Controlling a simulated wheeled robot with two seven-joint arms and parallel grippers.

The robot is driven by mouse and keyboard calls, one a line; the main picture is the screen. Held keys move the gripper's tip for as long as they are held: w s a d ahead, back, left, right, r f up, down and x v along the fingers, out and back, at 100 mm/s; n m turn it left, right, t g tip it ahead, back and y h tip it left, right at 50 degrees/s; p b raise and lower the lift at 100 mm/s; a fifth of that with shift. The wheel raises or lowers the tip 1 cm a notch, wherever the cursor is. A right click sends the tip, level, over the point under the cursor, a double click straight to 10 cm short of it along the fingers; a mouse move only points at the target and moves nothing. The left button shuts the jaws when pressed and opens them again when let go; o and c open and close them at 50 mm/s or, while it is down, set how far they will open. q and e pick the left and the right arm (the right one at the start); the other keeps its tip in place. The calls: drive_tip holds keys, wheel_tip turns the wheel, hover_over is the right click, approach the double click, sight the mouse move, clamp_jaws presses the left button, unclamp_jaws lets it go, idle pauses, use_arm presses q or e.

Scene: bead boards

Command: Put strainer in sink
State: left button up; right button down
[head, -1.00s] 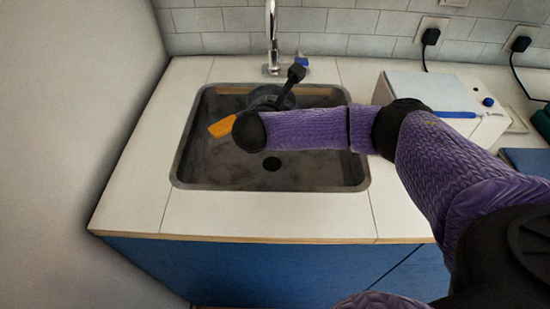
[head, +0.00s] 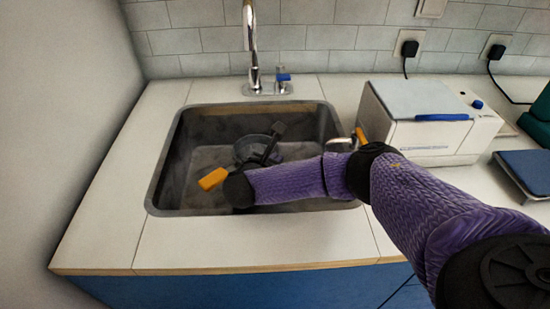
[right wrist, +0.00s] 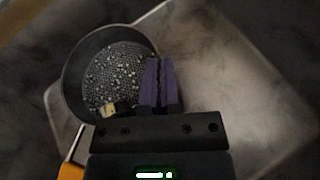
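The strainer (head: 250,146), a round dark mesh bowl, is inside the grey sink (head: 163,165), below the tap. In the right wrist view the strainer (right wrist: 118,72) lies to the left of my right gripper's purple fingers (right wrist: 158,68). The fingers are close together at the strainer's rim side and appear shut on it; the part between them is hidden. In the head view my right gripper (head: 264,156) is over the sink basin, partly hidden by my purple arm. Whether the strainer touches the sink floor is unclear. My left gripper is not in view.
The tap (head: 251,45) stands behind the sink, with a blue-topped handle (head: 283,78). A white box-like appliance (head: 430,125) stands at the right, beside a blue flat thing (head: 528,170). The white counter (head: 200,245) is clear in front of the sink.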

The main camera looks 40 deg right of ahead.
drive_tip(key=shift+f, duration=0.3)
drive_tip(key=c, duration=1.3)
unclamp_jaws()
drive_tip(key=shift+s, duration=0.1)
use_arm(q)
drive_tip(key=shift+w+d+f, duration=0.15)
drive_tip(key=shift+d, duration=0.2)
use_arm(e)
drive_tip(key=o, duration=0.5)
drive_tip(key=shift+f, duration=0.15)
use_arm(q)
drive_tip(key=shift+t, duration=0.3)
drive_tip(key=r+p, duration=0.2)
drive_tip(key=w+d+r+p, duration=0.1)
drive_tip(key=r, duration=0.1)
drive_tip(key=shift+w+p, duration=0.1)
drive_tip(key=shift+p, duration=0.3)
use_arm(e)
drive_tip(key=v, duration=0.4)
drive_tip(key=r+v, duration=0.1)
drive_tip(key=v, duration=0.3)
drive_tip(key=shift+d+r, duration=0.15)
